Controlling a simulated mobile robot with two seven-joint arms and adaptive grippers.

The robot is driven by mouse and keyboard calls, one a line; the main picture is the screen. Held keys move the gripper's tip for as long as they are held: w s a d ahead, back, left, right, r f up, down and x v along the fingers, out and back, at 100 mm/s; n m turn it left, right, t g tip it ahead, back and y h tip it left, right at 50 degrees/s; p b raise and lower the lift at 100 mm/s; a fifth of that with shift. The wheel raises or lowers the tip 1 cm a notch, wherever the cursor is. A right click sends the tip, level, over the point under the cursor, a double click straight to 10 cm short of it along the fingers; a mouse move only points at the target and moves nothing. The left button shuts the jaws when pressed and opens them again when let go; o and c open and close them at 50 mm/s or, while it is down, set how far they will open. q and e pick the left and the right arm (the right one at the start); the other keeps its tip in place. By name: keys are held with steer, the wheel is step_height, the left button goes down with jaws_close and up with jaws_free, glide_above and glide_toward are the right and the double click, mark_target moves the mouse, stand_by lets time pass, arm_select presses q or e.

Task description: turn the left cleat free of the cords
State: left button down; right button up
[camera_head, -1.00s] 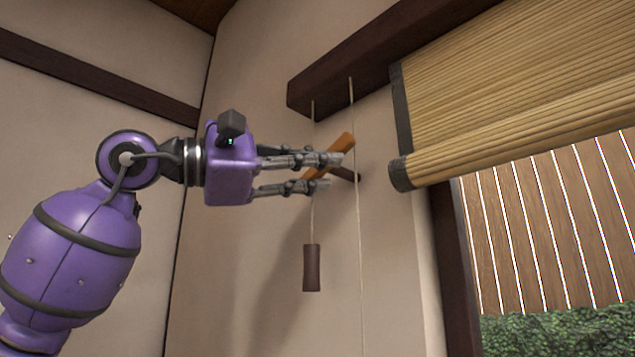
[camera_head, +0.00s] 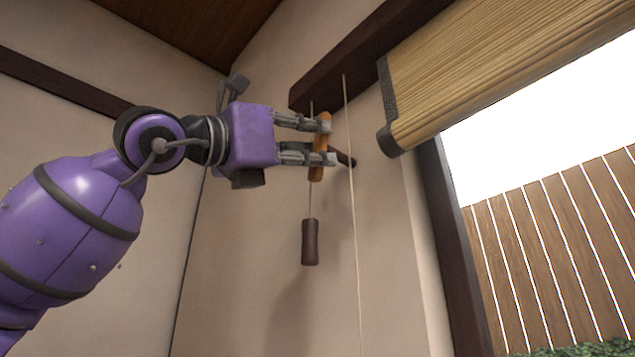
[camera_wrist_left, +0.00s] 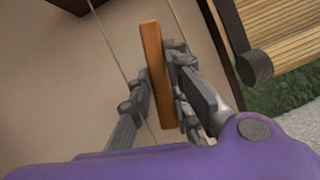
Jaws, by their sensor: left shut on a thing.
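The left cleat (camera_head: 318,168) is an orange-brown wooden bar, nearly upright in the head view. My left gripper (camera_head: 320,142) comes in from the left and is shut on it, with one finger near its top and one lower down. The cleat also shows in the left wrist view (camera_wrist_left: 155,62), between the fingers. One thin cord (camera_head: 310,200) runs down by the cleat to a dark brown pull (camera_head: 310,242). A second cord (camera_head: 353,215) hangs just right of the cleat. I cannot tell whether either cord touches it. My right gripper is not in view.
A dark peg-like piece (camera_head: 345,159) shows behind the cleat at the wall. A dark beam (camera_head: 335,77) runs above, with a rolled bamboo blind (camera_head: 470,75) at right.

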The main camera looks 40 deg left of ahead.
arm_select(q)
steer(key=n, duration=0.1)
steer(key=n+y+b, duration=0.1)
steer(key=shift+w+d+f+n+b, duration=0.1)
steer(key=shift+f+n+b, duration=0.1)
steer(key=shift+n+b, duration=0.15)
steer(key=shift+n+y, duration=0.4)
steer(key=shift+n, duration=0.05)
steer(key=shift+r+n+b, duration=0.1)
steer(key=shift+n+b, duration=0.2)
steer(key=shift+b, duration=0.05)
steer(key=c, duration=1.8)
jaws_free()
steer(key=shift+c, duration=0.2)
steer(key=shift+o, duration=1)
steer(key=shift+r, duration=0.1)
steer(key=d+v, duration=0.1)
steer(key=v, duration=1.1)
steer(key=shift+a+f, duration=0.25)
steer(key=shift+a, duration=0.15)
